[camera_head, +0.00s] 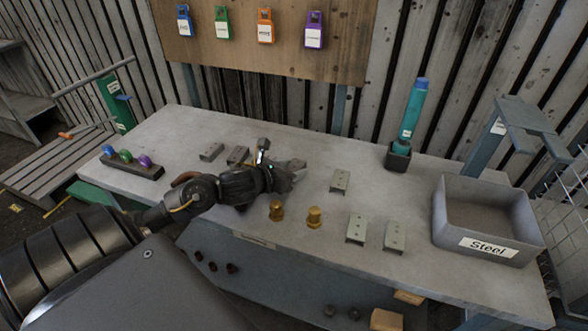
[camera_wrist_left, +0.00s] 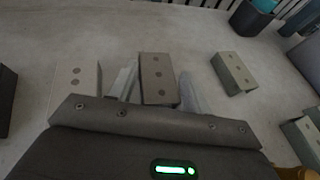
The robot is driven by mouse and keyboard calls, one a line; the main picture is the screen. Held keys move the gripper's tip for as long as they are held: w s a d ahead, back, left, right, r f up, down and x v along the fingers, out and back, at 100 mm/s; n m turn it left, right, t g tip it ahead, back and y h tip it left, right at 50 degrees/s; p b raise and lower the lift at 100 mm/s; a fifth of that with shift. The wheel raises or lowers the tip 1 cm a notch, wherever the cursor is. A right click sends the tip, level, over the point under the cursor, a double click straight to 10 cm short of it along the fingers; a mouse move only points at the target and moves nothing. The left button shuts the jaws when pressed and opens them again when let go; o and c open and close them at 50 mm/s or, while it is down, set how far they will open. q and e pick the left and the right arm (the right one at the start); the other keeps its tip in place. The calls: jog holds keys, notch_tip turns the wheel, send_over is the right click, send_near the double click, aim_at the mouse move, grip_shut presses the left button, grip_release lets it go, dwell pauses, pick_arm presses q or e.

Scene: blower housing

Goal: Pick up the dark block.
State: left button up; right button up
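My left gripper (camera_head: 294,170) is over the middle of the table; the right one is out of view. In the left wrist view, its two pale fingers stand either side of a brown-grey block (camera_wrist_left: 158,70) with three holes and a dark near face. The fingers look open; I cannot tell whether they touch it. The head view hides most of that spot. A dark object (camera_wrist_left: 5,98) is cut off at the wrist view's left edge. Two grey blocks, one (camera_head: 211,152) and a darker one (camera_head: 238,156), lie left of the gripper in the head view.
Several paler blocks, one here (camera_head: 340,181), lie to the right. Two brass parts (camera_head: 276,210) stand in front of the gripper. A grey bin labelled Steel (camera_head: 485,246) is at right. A bottle (camera_head: 413,110) stands in a dark holder behind. A rack with coloured knobs (camera_head: 132,167) is at left.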

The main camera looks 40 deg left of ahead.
pick_arm(q)
jog(key=c, duration=0.7)
jog(key=shift+r, duration=0.45)
notch_tip(320, 180, up, 3)
jog(key=shift+f+p, duration=0.1)
jog(key=shift+p, duration=0.25)
jog(key=s+d+r+p, duration=0.1)
jog(key=d+r+p, duration=0.2)
jog(key=d, duration=0.1)
jog(key=s+d+r+p, duration=0.2)
jog(key=d+r+p, duration=0.1)
jog(key=d+p, duration=0.1)
jog(key=s+d+r+p, duration=0.1)
jog(key=d+r+p, duration=0.2)
jog(key=d, duration=0.2)
jog(key=shift+s+d+r+p, duration=0.1)
jog(key=shift+s+r+p, duration=0.05)
jog(key=shift+s+p, duration=0.25)
